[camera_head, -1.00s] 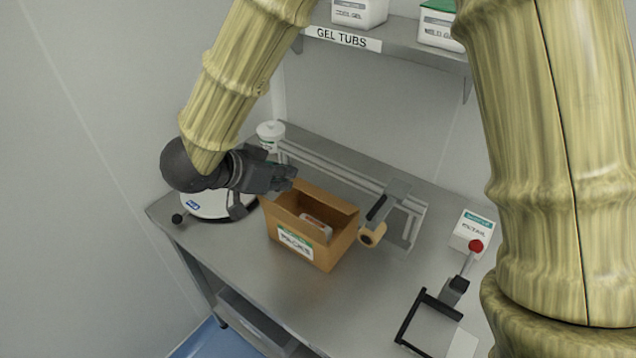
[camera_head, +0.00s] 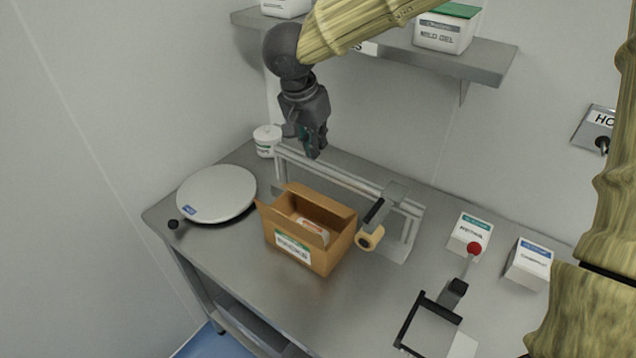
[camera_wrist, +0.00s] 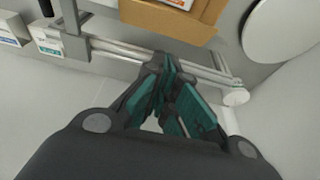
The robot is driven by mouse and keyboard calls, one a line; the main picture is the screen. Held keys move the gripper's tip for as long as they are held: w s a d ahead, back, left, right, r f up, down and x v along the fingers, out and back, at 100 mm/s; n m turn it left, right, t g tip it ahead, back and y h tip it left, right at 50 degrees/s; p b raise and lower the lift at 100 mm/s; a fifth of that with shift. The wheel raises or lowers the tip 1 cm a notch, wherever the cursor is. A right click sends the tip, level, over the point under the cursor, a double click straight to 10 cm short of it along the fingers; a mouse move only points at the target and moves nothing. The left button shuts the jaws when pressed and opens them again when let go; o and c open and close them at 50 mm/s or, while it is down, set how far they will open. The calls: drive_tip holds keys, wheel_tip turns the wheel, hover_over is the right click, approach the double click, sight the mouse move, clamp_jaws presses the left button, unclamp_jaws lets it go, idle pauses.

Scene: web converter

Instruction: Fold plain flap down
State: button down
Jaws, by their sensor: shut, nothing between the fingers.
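An open brown carton (camera_head: 337,258) with a green-and-white label stands on the steel table, with a pale item (camera_head: 311,227) inside. A plain flap (camera_head: 322,199) stands up along its far side, and another flap juts out at its left end. Which of them the task means I cannot tell. My gripper (camera_head: 314,154) is shut and empty, pointing down above and behind the carton, near the metal rail. In the wrist view my gripper (camera_wrist: 178,85) shows teal finger pads, and part of the carton (camera_wrist: 170,22) shows at the top.
A round turntable (camera_head: 217,193) is left of the carton and a white tub (camera_head: 267,140) behind it. A tape dispenser (camera_head: 371,238) stands close on the right. White boxes (camera_head: 470,234) and a red-knobbed lever device (camera_head: 455,290) are further right. A shelf (camera_head: 480,68) overhangs the back.

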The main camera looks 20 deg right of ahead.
drive_tip(key=p, duration=0.3)
hover_over(313, 201)
drive_tip(key=w+d, duration=0.3)
drive_tip(key=f, duration=0.9)
drive_tip(key=shift+s+d+f, duration=0.15)
drive_tip(key=shift+s+f, duration=0.1)
drive_tip(key=shift+f, duration=0.05)
drive_tip(key=shift+s+a+f, duration=0.15)
drive_tip(key=shift+a+f, duration=0.05)
drive_tip(key=shift+f, duration=0.25)
drive_tip(key=shift+s+a+f, duration=0.15)
drive_tip(key=shift+a+f, duration=0.05)
drive_tip(key=shift+f, duration=0.25)
drive_tip(key=shift+s+a+f, duration=0.1)
drive_tip(key=shift+a+f, duration=0.1)
drive_tip(key=shift+f, duration=0.25)
drive_tip(key=shift+s+a+f, duration=0.1)
drive_tip(key=shift+a+f, duration=0.05)
drive_tip(key=shift+f, duration=0.25)
